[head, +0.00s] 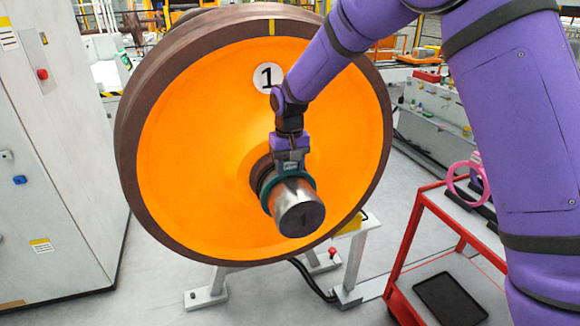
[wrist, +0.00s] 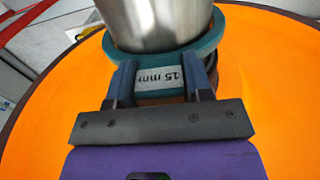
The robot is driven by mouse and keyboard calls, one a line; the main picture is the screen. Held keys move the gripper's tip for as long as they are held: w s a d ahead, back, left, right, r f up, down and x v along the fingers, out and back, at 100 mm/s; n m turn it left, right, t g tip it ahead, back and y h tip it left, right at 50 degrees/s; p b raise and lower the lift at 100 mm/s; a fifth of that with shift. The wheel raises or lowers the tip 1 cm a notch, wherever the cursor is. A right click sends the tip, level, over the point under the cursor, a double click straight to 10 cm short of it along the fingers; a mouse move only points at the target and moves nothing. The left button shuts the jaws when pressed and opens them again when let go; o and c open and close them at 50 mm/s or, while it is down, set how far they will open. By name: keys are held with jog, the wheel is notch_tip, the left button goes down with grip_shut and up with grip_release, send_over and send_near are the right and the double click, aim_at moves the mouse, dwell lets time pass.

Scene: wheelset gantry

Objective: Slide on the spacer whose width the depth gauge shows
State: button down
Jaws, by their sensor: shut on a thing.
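A teal ring spacer (head: 309,186) sits around the steel axle end (head: 300,210) of the orange wheel (head: 200,150), on the side toward me. In the wrist view the spacer (wrist: 205,48) shows a light label reading 15 mm, upside down. The axle end (wrist: 155,20) passes through the ring. My gripper (head: 291,163) is shut on the spacer's top tab from above; its two fingers (wrist: 163,80) stand either side of the label. A darker stepped collar (head: 258,172) shows behind the ring; whether they touch I cannot tell. No depth gauge can be made out.
A red trolley (head: 408,235) stands at the right with a pink ring (head: 455,180) on top and a black tray (head: 450,300) below. A grey cabinet (head: 60,190) stands at the left. The wheel rests over a grey stand (head: 354,262). Floor between cabinet and stand is clear.

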jog(key=shift+w+a, duration=0.25)
jog(key=shift+w, duration=0.65)
jog(key=shift+w+a, duration=0.25)
jog(key=shift+w, duration=0.65)
jog(key=shift+c, duration=2.3)
grip_release()
notch_tip(320, 180, up, 11)
jog(key=shift+f, duration=0.1)
